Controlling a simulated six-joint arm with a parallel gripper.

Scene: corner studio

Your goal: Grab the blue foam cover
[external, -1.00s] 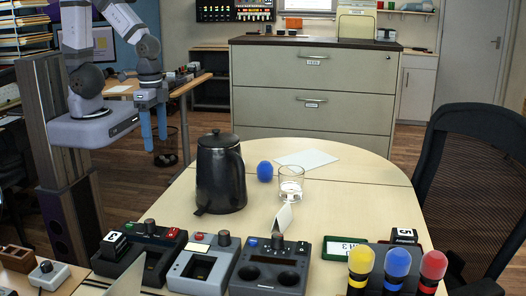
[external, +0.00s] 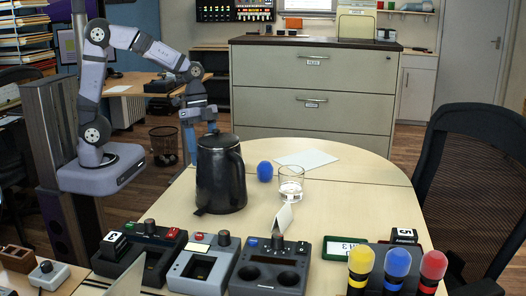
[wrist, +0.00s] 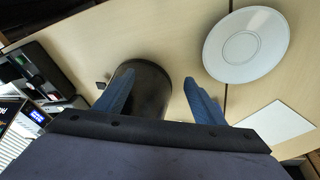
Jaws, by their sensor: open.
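A loose round blue foam cover (external: 265,172) sits on the table just right of the black jug (external: 220,180) in the external view. A second blue foam cover (external: 397,263) is on the middle microphone at the front right. My gripper (external: 193,158) points down at the table's left side, left of and partly behind the jug, apart from both blue covers. In the wrist view my gripper (wrist: 152,68) is open, its two blue fingers spread, with the dark jug (wrist: 145,92) showing between them. No blue foam cover can be made out in the wrist view.
Control boxes (external: 270,266) and microphones with yellow (external: 361,260) and red (external: 433,265) covers line the front. The wrist view shows a white disc (wrist: 245,45).

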